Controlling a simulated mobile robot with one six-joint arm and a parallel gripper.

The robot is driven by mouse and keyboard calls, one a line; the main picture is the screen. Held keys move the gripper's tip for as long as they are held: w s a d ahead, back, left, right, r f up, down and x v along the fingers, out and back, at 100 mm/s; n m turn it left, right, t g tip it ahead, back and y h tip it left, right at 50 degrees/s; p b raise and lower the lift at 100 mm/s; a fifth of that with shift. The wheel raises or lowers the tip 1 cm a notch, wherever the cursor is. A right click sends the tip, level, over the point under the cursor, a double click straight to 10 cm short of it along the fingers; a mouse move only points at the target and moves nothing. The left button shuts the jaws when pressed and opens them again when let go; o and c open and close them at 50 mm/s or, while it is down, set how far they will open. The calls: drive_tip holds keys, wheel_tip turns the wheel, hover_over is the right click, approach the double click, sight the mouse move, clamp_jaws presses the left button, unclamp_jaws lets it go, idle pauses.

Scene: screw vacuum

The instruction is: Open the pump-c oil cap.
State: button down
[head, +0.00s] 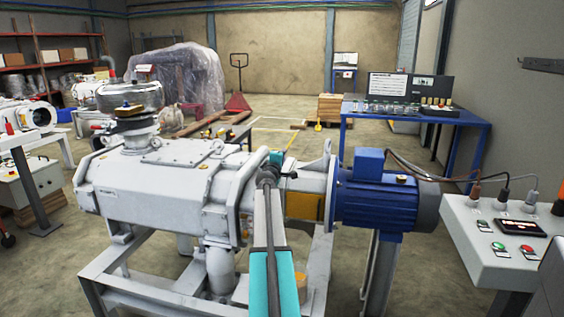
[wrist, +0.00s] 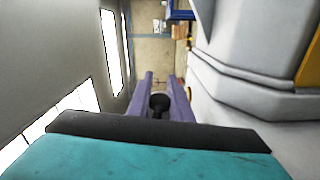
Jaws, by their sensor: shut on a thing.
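The pump (head: 165,190) is a large light grey machine with a blue motor (head: 385,195) at its right end. In the head view my teal and grey arm reaches up to the pump's right part, near the motor. In the wrist view my gripper (wrist: 160,87) has two purple fingers closed around a small black round piece (wrist: 159,103), which looks like the oil cap. The piece sits between the fingers. Whether it is still seated on the pump cannot be told. In the head view my arm hides the fingertips and the cap.
A control box (head: 510,240) with buttons and cables stands at the right. A blue bench (head: 415,112) with cases is behind the pump. A metal frame (head: 110,285) carries the pump. The pump's grey body (wrist: 245,75) is close on the right in the wrist view.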

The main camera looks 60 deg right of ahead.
drive_tip(key=shift+f+m, duration=0.1)
drive_tip(key=shift+m, duration=0.2)
drive_tip(key=c, duration=1.6)
unclamp_jaws()
drive_tip(key=shift+a, duration=0.1)
drive_tip(key=shift+b+v, duration=0.3)
drive_tip(key=shift+v, duration=6.6)
